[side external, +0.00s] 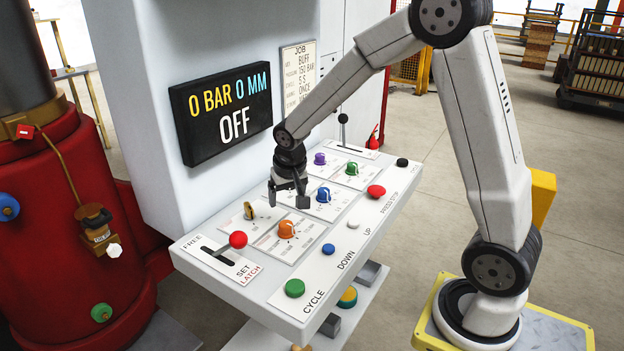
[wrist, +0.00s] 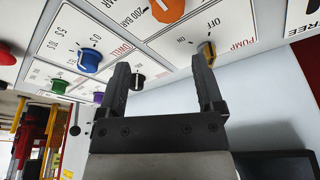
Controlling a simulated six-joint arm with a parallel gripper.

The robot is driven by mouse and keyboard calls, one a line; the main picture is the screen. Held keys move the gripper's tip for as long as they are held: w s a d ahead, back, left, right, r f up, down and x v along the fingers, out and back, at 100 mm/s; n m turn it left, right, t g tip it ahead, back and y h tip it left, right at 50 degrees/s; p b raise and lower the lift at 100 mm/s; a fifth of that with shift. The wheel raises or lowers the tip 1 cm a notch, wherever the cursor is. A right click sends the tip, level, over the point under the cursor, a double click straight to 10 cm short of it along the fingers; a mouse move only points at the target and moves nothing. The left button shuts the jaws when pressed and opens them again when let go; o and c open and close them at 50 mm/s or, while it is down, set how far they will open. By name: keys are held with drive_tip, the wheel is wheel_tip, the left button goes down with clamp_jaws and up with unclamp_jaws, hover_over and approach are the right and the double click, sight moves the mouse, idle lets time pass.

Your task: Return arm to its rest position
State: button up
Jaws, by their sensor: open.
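My gripper (side external: 288,197) hangs over the middle of the sloped white control panel (side external: 230,283), its fingers apart with nothing between them. In the wrist view my gripper (wrist: 165,85) shows two dark fingers spread open. The yellow pump knob (side external: 249,211) is just left of it and also shows beside one finger in the wrist view (wrist: 207,50). A blue knob (side external: 323,194) is to its right and an orange knob (side external: 286,229) is in front. I cannot tell whether a finger touches the panel.
A red-tipped lever (side external: 238,240) stands at the panel's left, a black-tipped lever (side external: 343,118) at the back. Push buttons, including a green one (side external: 295,288) and a red one (side external: 376,191), line the front edge. A black display (side external: 221,113) reads 0 bar, 0 mm, OFF. A red machine (side external: 60,230) stands left.

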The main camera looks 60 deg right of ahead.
drive_tip(key=s+a+n, duration=0.2)
drive_tip(key=s, duration=0.2)
drive_tip(key=s+a+f+n+y, duration=0.1)
drive_tip(key=s+a+n, duration=0.1)
drive_tip(key=s, duration=0.3)
drive_tip(key=s+a+n, duration=0.1)
drive_tip(key=s+a, duration=0.3)
drive_tip(key=shift+s+a+f+n+y, duration=0.1)
drive_tip(key=shift+s+f+n+y, duration=0.2)
drive_tip(key=shift+s+f+n, duration=0.1)
drive_tip(key=shift+s+a+f, duration=0.15)
drive_tip(key=shift+s, duration=0.35)
